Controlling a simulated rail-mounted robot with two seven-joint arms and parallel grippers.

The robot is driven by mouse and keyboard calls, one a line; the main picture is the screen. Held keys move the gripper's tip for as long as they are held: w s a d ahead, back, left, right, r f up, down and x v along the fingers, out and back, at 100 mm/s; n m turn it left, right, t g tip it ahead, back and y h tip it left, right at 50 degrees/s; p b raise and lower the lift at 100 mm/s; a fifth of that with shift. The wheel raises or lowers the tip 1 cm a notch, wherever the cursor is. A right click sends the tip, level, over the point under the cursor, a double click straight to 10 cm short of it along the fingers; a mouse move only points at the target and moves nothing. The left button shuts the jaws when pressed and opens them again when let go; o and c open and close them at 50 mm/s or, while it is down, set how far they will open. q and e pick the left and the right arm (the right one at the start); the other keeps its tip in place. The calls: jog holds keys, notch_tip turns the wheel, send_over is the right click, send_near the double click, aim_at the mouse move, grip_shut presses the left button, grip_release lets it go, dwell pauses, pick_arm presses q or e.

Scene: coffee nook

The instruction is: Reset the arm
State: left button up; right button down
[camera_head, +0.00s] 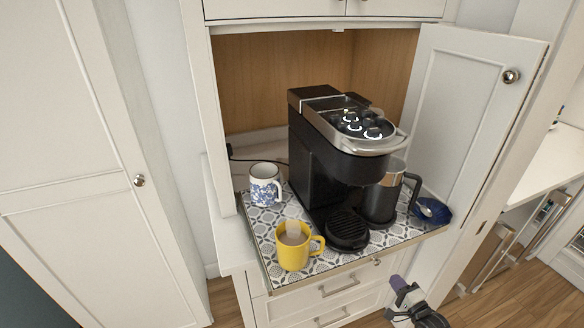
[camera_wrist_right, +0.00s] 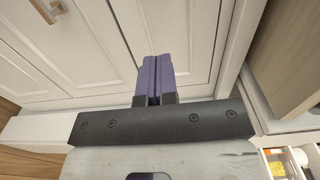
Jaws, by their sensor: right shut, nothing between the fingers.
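My right gripper (camera_head: 396,283) is low at the front right in the head view, in front of the drawers and below the tray edge. In the right wrist view its two purple fingers (camera_wrist_right: 155,78) lie together, shut and empty, with a white panelled cabinet front beyond them. My left gripper is in neither view.
A black coffee machine (camera_head: 318,165) stands on a patterned pull-out tray (camera_head: 262,225). A yellow mug (camera_head: 291,254), a blue-and-white mug (camera_head: 262,190) and a small blue item (camera_head: 434,211) are also on it. An open cabinet door (camera_head: 468,110) stands at right.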

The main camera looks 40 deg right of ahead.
notch_tip(320, 180, down, 8)
jog(key=s+a+r+n+g+y, duration=0.1)
jog(key=a+n+g+y, duration=0.15)
jog(key=n+g, duration=0.55)
jog(key=s+a+f+n+g+y, duration=0.15)
jog(key=a+n+g, duration=0.25)
jog(key=a+n, duration=0.65)
jog(key=s+a+r+n+y, duration=0.1)
jog(key=s+a+r+n, duration=0.1)
jog(key=a+r, duration=0.5)
jog(key=s+a+r+n+g+y, duration=0.1)
jog(key=s+a+r+n, duration=0.1)
jog(key=a, duration=0.9)
jog(key=s+a+r+n+y, duration=0.1)
jog(key=s+a+r+n, duration=0.1)
jog(key=a+r, duration=0.5)
notch_tip(320, 180, up, 35)
jog(key=a+p, duration=0.2)
jog(key=p, duration=3.6)
jog(key=shift+r+p, duration=0.15)
jog(key=shift+p, duration=0.15)
